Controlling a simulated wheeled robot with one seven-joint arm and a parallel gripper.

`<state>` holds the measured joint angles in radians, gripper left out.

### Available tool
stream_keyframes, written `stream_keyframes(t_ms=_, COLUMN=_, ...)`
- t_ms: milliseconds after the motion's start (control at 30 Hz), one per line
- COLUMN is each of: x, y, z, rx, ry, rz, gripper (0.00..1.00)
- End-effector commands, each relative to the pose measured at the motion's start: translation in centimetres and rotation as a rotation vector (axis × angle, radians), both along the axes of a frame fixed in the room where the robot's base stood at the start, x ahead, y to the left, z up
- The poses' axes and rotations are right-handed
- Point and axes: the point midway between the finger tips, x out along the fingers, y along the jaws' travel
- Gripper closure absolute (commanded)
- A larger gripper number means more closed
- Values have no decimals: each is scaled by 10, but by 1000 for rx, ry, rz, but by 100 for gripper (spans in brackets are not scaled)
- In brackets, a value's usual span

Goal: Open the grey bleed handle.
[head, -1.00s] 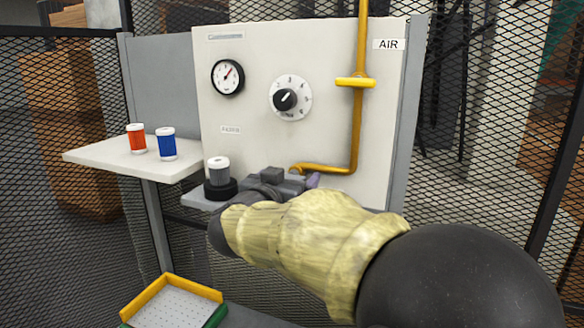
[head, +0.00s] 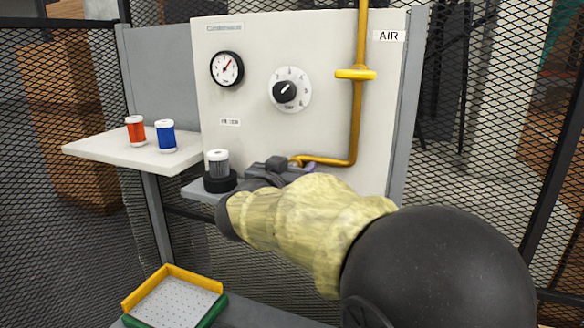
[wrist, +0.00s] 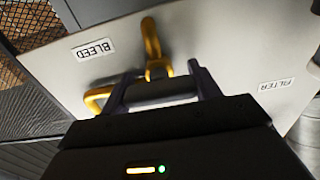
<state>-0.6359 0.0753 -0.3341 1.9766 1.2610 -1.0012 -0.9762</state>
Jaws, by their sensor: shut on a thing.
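The grey bleed handle (wrist: 162,89) is a dark grey bar in the wrist view, in front of a yellow pipe fitting (wrist: 157,66). My gripper (wrist: 163,82) has one finger at each end of the bar and is shut on it. A BLEED label (wrist: 94,50) is on the panel to the left of the handle. In the head view my gripper (head: 282,168) is at the lower panel by the low end of the yellow pipe (head: 358,125); my forearm hides the handle there.
The pale panel (head: 250,50) carries a gauge (head: 227,69) and a dial (head: 288,90). A clear-bodied filter (head: 218,168) stands close left of my gripper. An orange jar (head: 136,130) and a blue jar (head: 165,136) stand on a shelf (head: 100,150). A tray (head: 175,303) lies below.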

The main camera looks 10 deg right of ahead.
Motion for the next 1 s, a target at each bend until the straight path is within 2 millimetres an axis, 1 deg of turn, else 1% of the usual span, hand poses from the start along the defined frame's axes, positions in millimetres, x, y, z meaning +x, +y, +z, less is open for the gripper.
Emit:
stream_keyframes(t_ms=367, x=0, y=-1, z=-3, rx=141, ry=-102, rz=0, gripper=61)
stream_keyframes(t_ms=1000, x=-2, y=-3, z=-6, rx=613, ry=-447, rz=0, gripper=61)
